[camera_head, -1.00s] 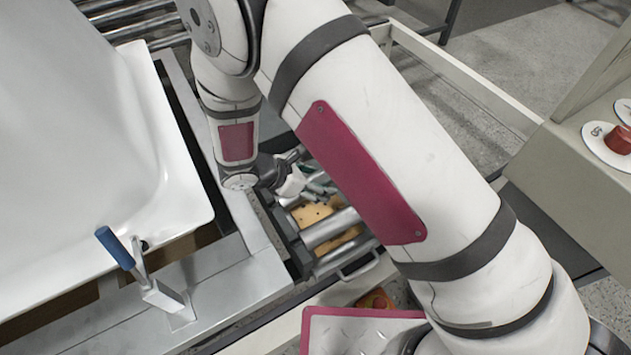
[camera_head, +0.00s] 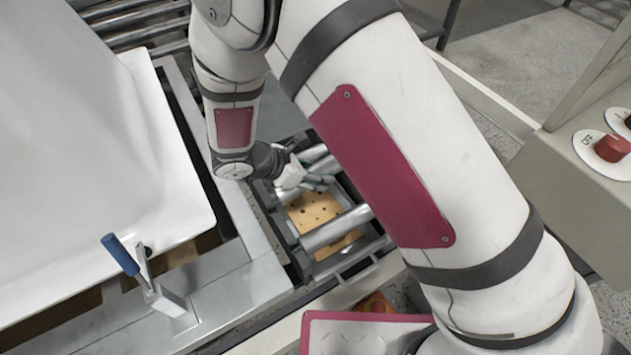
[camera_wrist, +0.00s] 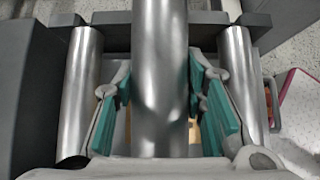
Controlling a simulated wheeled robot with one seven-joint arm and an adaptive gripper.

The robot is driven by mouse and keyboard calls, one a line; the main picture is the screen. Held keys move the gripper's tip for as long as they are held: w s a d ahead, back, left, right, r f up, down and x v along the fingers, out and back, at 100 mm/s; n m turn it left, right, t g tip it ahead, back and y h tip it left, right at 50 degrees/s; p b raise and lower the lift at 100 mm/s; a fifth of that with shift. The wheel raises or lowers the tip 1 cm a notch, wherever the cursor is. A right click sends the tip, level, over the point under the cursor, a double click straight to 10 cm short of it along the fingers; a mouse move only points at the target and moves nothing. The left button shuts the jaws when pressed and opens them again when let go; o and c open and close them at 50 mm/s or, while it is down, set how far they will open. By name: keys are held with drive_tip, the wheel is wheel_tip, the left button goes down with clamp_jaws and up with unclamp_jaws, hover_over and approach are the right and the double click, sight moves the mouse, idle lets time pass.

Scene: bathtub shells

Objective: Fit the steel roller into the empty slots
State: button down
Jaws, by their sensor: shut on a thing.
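In the wrist view, the steel roller (camera_wrist: 160,60) stands between the teal pads of my gripper (camera_wrist: 160,88), which is shut on it. The roller runs up the middle and crosses in front of the dark end bar (camera_wrist: 115,22) of the roller frame. I cannot tell whether its end sits in a slot or is above it. One fixed roller (camera_wrist: 80,95) lies to its left and another (camera_wrist: 240,85) to its right. In the head view, my gripper (camera_head: 316,183) is over the roller frame, and my arm hides part of it. A near roller (camera_head: 338,229) lies across the frame.
A perforated tan board (camera_head: 312,210) shows under the rollers. A white tub shell (camera_head: 110,150) and a blue-handled clamp (camera_head: 122,256) are at left. A pink-rimmed panel (camera_head: 365,333) is at the bottom.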

sight(319, 167)
wheel_tip(319, 167, up, 4)
drive_tip(key=shift+p, duration=0.3)
drive_tip(key=shift+w+d+r+g+b, duration=0.1)
drive_tip(key=shift+g+b, duration=0.2)
drive_tip(key=shift+g, duration=0.2)
drive_tip(key=shift+a+n+g+y+b, duration=0.2)
drive_tip(key=shift+n+g+y+b, duration=0.15)
drive_tip(key=shift+g, duration=0.55)
drive_tip(key=shift+f, duration=0.25)
drive_tip(key=shift+f+b, duration=1.6)
drive_tip(key=shift+f, duration=1.25)
drive_tip(key=shift+f+b, duration=1.4)
drive_tip(key=shift+f, duration=1.3)
drive_tip(key=c, duration=0.9)
unclamp_jaws()
drive_tip(key=shift+c, duration=0.2)
drive_tip(key=shift+s, duration=0.2)
